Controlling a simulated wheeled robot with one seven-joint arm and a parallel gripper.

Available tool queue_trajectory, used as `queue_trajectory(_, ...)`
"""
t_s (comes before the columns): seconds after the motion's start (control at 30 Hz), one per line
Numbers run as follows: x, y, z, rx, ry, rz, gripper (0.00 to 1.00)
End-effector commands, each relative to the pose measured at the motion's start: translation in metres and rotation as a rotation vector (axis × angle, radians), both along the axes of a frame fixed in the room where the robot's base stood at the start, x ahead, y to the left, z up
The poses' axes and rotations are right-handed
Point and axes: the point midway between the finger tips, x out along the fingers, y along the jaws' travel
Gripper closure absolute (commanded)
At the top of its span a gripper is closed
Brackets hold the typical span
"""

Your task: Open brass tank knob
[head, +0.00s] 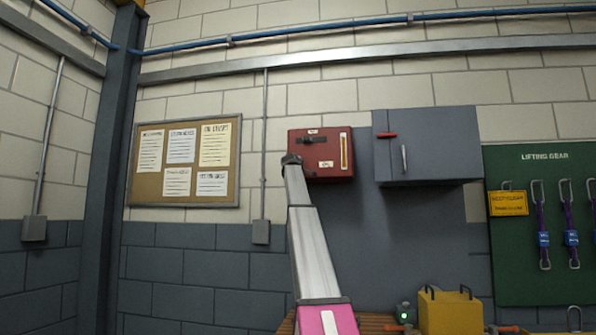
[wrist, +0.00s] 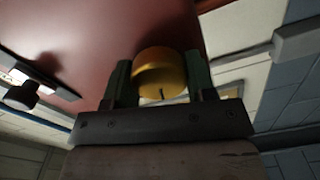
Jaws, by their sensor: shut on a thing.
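My gripper (head: 291,160) is at the tank's lower left corner there, and the knob is hidden from that view.
A grey cabinet (head: 428,147) with a red handle hangs just right of the tank. A cork notice board (head: 150,195) is to the left, past a thin vertical pipe (head: 265,110). A yellow box (head: 450,312) stands low at the right. In the wrist view, a black knob (wrist: 20,96) is at the left.

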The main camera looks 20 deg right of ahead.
Motion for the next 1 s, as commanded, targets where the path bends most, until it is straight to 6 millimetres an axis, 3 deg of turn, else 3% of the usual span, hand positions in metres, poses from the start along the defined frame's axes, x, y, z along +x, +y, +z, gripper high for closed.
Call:
queue_trajectory(0.3, 0.0004, 0.0001, -0.0007, -0.098, 0.060, 0.000, 0.73)
queue_trajectory(0.83, 0.0004, 0.0001, -0.0008, -0.115, 0.070, 0.000, 0.73)
queue_trajectory(0.87, 0.0004, 0.0001, -0.0008, -0.115, 0.070, 0.000, 0.43)
queue_trajectory(0.9, 0.0004, 0.0001, -0.0008, -0.115, 0.070, 0.000, 0.30)
queue_trajectory(1.0, 0.0003, 0.0002, -0.0007, -0.115, 0.070, 0.000, 0.26)
